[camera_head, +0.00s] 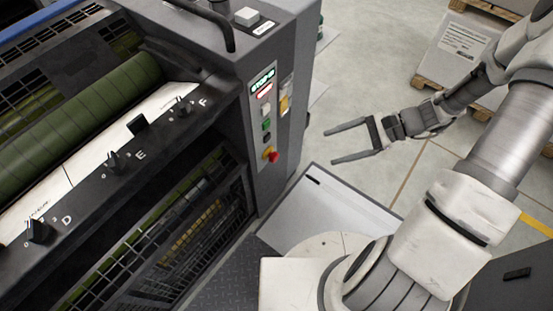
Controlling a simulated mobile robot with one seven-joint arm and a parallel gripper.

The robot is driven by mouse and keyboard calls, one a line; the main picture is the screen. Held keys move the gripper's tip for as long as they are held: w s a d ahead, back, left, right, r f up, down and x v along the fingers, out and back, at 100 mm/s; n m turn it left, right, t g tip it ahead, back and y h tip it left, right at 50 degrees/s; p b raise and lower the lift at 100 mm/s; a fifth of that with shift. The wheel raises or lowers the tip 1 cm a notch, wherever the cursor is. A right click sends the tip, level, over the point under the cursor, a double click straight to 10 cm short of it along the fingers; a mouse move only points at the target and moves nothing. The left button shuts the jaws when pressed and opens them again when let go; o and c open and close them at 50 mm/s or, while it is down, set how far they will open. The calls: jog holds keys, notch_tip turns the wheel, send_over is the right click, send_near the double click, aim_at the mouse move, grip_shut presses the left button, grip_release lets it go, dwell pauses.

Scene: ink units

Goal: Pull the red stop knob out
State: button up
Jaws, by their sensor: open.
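The red stop knob (271,155) is at the bottom of a narrow control panel (265,108) on the end face of the dark grey machine. A little yellow shows beside the knob. Whether the knob is pushed in or out is too small to tell. My gripper (332,146) is open and empty. It is to the right of the knob, apart from it, with its two fingers pointing left toward the machine. Nothing is between the fingers.
The grey machine (205,35) fills the left, with a black handle (230,25) on top and a green roller (75,125). Green and white buttons sit above the knob. Boxes on pallets (455,50) stand at the upper right. Open floor (370,75) lies between.

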notch_tip(320, 180, down, 26)
jog(key=w+a+m+t+y+b, duration=0.1)
jog(key=m+t+y+b, duration=0.2)
jog(key=m+t+b, duration=0.85)
jog(key=m+b, duration=0.1)
jog(key=m, duration=0.2)
send_near(276, 159)
jog(key=shift+g, duration=0.25)
jog(key=x, duration=0.9)
jog(key=shift+w+r, duration=0.15)
jog(key=shift+w, duration=0.15)
grip_shut()
